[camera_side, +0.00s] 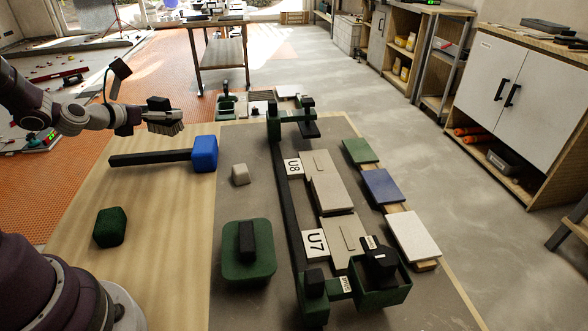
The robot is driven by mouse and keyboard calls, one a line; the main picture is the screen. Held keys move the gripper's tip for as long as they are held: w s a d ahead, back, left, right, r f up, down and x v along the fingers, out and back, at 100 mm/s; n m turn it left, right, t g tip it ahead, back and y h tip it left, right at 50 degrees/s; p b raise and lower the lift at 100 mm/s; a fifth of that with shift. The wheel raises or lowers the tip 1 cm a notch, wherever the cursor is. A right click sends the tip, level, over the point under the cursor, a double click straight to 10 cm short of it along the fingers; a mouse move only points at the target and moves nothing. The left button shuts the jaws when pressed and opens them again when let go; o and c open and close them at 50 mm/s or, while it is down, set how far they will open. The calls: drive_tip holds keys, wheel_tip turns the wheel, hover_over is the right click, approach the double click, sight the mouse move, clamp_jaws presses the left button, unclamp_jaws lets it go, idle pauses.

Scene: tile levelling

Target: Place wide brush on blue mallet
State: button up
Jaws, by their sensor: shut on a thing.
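The blue mallet lies on the wooden table, with its blue head (205,153) at the right end and its long black handle (150,158) running left. My gripper (146,116) is at the upper left, shut on the wide brush (168,124). The brush's pale grey bristles point down. It is held in the air and shows above and slightly left of the mallet head in the picture, apart from it. The fingertips are small and partly hidden by the brush.
A dark green block (110,227) stands on the wood. A grey mat (240,205) carries a small beige cube (240,174), a green float-like tool (249,262) and a green-ended rail frame (285,200) around beige tiles. Coloured tiles lie right.

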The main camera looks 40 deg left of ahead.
sight(162, 153)
drive_tip(key=a, duration=0.1)
drive_tip(key=a+n+y, duration=0.1)
drive_tip(key=s+a+r, duration=0.1)
drive_tip(key=shift+a+n+g+y, duration=0.1)
drive_tip(key=shift+n+g+y, duration=0.2)
drive_tip(key=shift+y, duration=0.1)
wheel_tip(162, 153, down, 8)
drive_tip(key=shift+a+r, duration=0.1)
drive_tip(key=shift+r, duration=0.15)
drive_tip(key=o, duration=1.1)
drive_tip(key=shift+f, duration=0.1)
